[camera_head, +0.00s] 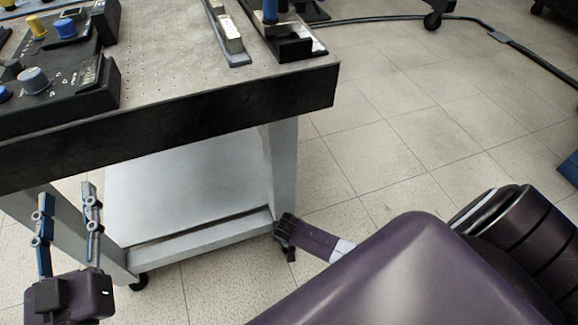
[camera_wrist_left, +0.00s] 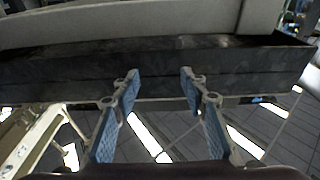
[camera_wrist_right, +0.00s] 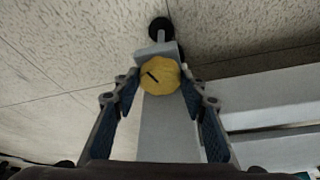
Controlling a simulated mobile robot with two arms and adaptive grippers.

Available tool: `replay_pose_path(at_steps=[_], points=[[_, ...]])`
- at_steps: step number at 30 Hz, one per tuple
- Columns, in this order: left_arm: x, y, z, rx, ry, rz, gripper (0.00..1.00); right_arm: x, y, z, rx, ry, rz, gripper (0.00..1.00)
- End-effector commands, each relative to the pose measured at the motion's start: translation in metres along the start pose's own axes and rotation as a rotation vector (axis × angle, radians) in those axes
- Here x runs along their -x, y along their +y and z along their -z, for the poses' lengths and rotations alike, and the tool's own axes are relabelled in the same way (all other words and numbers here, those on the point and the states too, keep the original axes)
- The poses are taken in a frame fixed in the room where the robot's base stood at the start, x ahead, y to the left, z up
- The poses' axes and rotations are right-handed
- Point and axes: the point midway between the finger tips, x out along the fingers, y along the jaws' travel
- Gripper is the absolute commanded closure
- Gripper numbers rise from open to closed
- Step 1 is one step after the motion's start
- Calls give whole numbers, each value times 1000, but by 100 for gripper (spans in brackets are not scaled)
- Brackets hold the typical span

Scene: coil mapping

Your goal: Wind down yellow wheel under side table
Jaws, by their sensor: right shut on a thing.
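In the right wrist view, the yellow wheel (camera_wrist_right: 158,77) with a dark mark on its face sits on a grey table leg (camera_wrist_right: 168,135), near a black foot. My right gripper (camera_wrist_right: 160,70) is shut on it, one finger on each side. In the head view the right gripper (camera_head: 287,232) is small at the bottom of the side table's leg (camera_head: 284,165), and the wheel is hidden there. My left gripper (camera_head: 67,195) is open and empty in front of the side table (camera_head: 165,50); it also shows in the left wrist view (camera_wrist_left: 159,74).
A black control box with knobs (camera_head: 55,95) and metal rails (camera_head: 228,38) stand on the tabletop. The table has a black front edge (camera_head: 200,125) and a lower grey panel. A black cable (camera_head: 470,25) lies on the tiled floor at the back. The floor right of the table is largely clear.

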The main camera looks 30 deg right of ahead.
Motion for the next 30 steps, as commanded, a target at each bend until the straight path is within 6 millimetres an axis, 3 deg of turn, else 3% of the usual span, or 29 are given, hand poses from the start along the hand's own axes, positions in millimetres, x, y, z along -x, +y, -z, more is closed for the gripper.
replay_pose_path(at_steps=[12,26,27,30], points=[[2,-2,-19,-2,-91,5,60,0,-2,1,-111,1,-44,85],[2,-3,-21,-3,-97,6,60,0,-1,2,-123,3,-50,85],[2,-3,-21,-3,-97,6,60,0,-1,2,-123,3,-50,60],[2,-3,-21,-3,-97,6,60,0,-1,2,-123,3,-50,49]])
